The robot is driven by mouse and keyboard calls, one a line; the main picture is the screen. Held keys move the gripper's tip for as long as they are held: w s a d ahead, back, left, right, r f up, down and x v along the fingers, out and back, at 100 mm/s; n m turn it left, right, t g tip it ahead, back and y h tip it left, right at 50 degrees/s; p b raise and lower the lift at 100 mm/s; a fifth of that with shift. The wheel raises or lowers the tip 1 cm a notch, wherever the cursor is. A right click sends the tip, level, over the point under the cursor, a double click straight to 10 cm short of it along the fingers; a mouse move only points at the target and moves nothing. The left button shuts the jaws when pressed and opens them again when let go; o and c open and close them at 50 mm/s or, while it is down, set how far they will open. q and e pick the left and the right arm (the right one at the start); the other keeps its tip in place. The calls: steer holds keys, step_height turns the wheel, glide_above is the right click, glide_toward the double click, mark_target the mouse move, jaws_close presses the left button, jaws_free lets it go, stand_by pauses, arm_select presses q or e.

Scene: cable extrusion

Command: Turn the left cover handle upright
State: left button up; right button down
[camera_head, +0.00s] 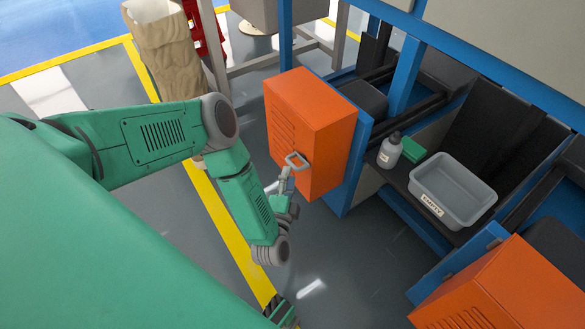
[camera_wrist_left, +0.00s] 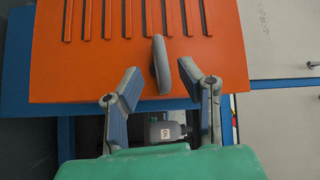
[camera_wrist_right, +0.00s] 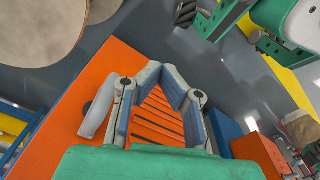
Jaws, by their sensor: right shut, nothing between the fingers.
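The left orange cover (camera_head: 312,115) stands in the middle of the head view, its slotted face towards my left arm. My left gripper (camera_head: 287,181) is right at the handle. In the left wrist view the handle (camera_wrist_left: 160,64) lies between the spread fingertips of my left gripper (camera_wrist_left: 160,74), with gaps on both sides. My right gripper (camera_wrist_right: 163,73) is shut and empty, over another orange cover (camera_wrist_right: 85,82). That cover's grey handle (camera_wrist_right: 98,110) is left of the fingers.
To the right of the left cover, a shelf holds a bottle (camera_head: 390,150), a green block (camera_head: 413,151) and a grey bin (camera_head: 453,189). A right orange cover (camera_head: 505,290) is at the lower right. Blue frame posts stand beside the covers. The grey floor below is clear.

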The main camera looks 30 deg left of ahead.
mark_target(291, 162)
arm_select(q)
steer(key=b+x, duration=0.3)
steer(key=shift+w+a, duration=0.2)
steer(key=shift+w, duration=0.1)
steer(key=shift+w+r, duration=0.15)
steer(key=shift+w, duration=0.25)
steer(key=shift+a, duration=0.1)
steer(key=shift+a, duration=0.2)
